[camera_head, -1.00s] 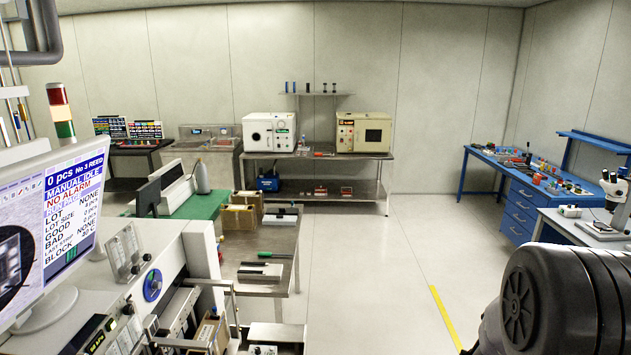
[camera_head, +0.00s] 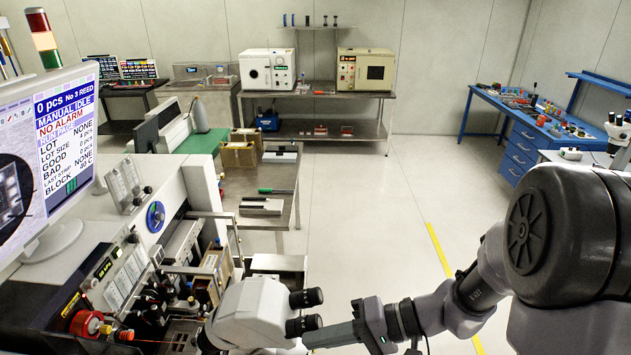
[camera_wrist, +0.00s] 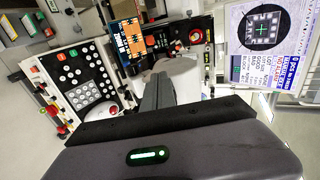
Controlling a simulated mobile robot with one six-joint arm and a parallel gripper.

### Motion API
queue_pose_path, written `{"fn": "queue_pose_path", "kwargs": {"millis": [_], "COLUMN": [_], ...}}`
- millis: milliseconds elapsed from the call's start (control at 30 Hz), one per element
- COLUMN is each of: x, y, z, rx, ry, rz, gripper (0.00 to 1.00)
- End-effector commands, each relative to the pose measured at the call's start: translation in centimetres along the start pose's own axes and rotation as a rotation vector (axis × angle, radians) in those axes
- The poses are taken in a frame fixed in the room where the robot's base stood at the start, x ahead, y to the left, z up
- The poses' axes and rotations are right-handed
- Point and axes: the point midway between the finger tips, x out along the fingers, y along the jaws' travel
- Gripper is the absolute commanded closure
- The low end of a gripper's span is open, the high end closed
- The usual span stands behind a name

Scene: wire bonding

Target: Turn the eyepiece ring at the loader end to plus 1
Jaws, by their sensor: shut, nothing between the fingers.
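A white stereo microscope head (camera_head: 250,312) stands at the bottom centre of the head view, with two black eyepieces pointing right. The farther eyepiece (camera_head: 306,298) and the nearer eyepiece (camera_head: 303,325) each carry a dark ring. I cannot tell which is at the loader end, and no ring marks are readable. My gripper (camera_head: 308,339) is shut and empty, its fingers pointing left just below the nearer eyepiece; I cannot tell if they touch it. In the wrist view my closed fingers (camera_wrist: 158,88) point at a pale rounded surface, and no eyepiece shows clearly.
The bonder's monitor (camera_head: 50,165) stands at the left. A control panel with buttons (camera_wrist: 85,75) shows in the wrist view. A red spool (camera_head: 86,323) sits at the machine's front. A steel bench (camera_head: 262,185) stands beyond. The floor (camera_head: 370,225) in the middle is clear.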

Motion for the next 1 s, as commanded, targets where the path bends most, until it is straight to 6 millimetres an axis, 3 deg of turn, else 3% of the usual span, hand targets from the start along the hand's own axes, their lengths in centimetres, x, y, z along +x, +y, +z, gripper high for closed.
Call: {"fn": "queue_pose_path", "kwargs": {"millis": [767, 1000], "x": [0.1, -3.2], "y": [0.1, -0.3], "z": [0.7, 0.7], "rx": [-0.001, 0.001], "ry": [0.001, 0.004], "rz": [0.0, 0.0], "gripper": [1.0, 1.0]}}
